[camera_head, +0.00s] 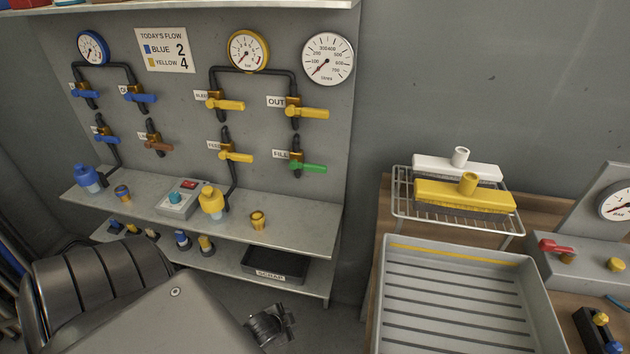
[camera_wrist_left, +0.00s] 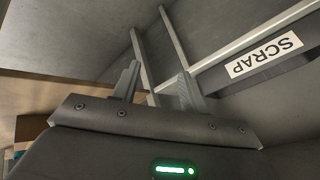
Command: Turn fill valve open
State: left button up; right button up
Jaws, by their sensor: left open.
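The fill valve (camera_head: 309,167) is on the grey panel in the head view, with a green lever pointing right and slightly down from its brass body. A label beginning "FILL" (camera_head: 280,154) sits at its left, partly covered by the valve. My left gripper (camera_head: 280,321) is low in the head view, below the scrap tray and well apart from the valve. In the left wrist view my left gripper (camera_wrist_left: 158,72) has its two fingers apart with nothing between them. The valve is not in the wrist view. My right gripper is in neither view.
Other valves with yellow levers (camera_head: 306,113), blue levers (camera_head: 143,97) and a brown lever (camera_head: 158,146) surround it. A shelf (camera_head: 290,231) with bottles juts out below, above a scrap tray (camera_head: 272,266). A wire rack (camera_head: 402,207) and ribbed tray (camera_head: 455,290) stand right.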

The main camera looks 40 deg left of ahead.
pick_arm(q)
jog(key=w+a+r+m+t, duration=0.1)
jog(key=w+r+t, duration=0.15)
jog(key=r, duration=0.65)
jog(key=w+r+m+t, duration=0.1)
jog(key=w+r, duration=0.3)
jog(key=r, duration=0.6)
jog(key=m+t+p, duration=0.1)
jog(key=m+t, duration=0.7)
jog(key=m, duration=0.1)
send_near(313, 170)
jog(key=w, duration=0.3)
jog(key=w+p, duration=0.1)
jog(key=w, duration=0.2)
jog(key=w+a, duration=0.1)
jog(key=w, duration=0.2)
jog(key=shift+w+r+p, duration=0.2)
jog(key=shift+w+p, duration=0.1)
jog(key=shift+w, duration=0.75)
jog(key=shift+c, duration=0.4)
grip_shut()
